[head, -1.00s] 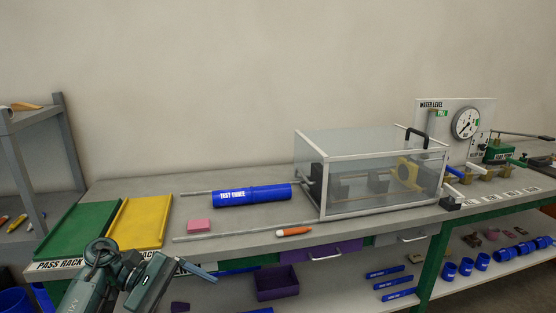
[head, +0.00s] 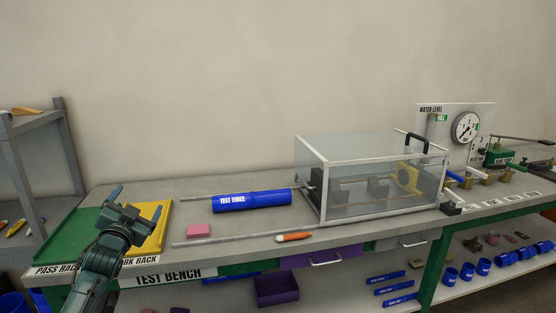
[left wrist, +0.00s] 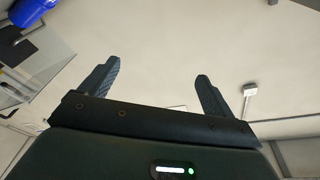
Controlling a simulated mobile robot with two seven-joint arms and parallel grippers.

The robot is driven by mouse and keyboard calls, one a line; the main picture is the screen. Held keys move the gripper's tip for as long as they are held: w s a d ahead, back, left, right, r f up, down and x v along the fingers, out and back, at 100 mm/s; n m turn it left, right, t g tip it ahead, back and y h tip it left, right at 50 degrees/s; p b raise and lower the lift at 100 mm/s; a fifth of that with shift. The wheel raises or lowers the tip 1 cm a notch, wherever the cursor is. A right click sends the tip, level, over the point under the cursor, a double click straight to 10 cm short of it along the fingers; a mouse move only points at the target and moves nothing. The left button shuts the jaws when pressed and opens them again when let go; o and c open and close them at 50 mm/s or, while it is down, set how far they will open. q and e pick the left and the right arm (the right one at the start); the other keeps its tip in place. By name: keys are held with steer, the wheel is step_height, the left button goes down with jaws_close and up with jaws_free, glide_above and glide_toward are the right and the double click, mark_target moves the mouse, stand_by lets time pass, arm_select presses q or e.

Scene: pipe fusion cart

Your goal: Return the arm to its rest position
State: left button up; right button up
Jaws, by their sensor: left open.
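My left gripper (head: 136,204) is open and empty, raised in front of the bench's left end. In the head view it covers parts of the green pass rack (head: 68,236) and the yellow rack (head: 158,217). In the left wrist view its two fingers (left wrist: 156,80) stand wide apart with nothing between them, against a pale ceiling and wall. My right gripper is not in view.
The test bench (head: 290,207) bears a blue pipe marked TEST THREE (head: 252,200), a pink block (head: 199,230), an orange marker (head: 294,237) and a clear tank (head: 370,180). A grey shelf (head: 45,165) stands at the left. Space above the bench is free.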

arm_select(q)
steer(key=s+d+f+n+g+h, duration=0.1)
steer(key=s+d+f+g, duration=0.15)
steer(key=s+f, duration=0.35)
steer(key=s+d+f+n+g+h, duration=0.1)
steer(key=s+d+f, duration=0.3)
steer(key=f, duration=0.5)
steer(key=s+d+f+g, duration=0.2)
steer(key=s+d+f, duration=0.25)
steer(key=f, duration=0.25)
steer(key=s+d+f+g+h, duration=0.1)
steer(key=s+d+f, duration=0.1)
steer(key=s, duration=0.6)
steer(key=s+d+f+g+h, duration=0.1)
steer(key=s+d+f, duration=0.2)
steer(key=s, duration=0.5)
steer(key=s+d+f+n+g, duration=0.1)
steer(key=s+d+f, duration=0.2)
steer(key=s, duration=0.6)
steer(key=shift+d+h, duration=0.4)
steer(key=shift+d, duration=0.45)
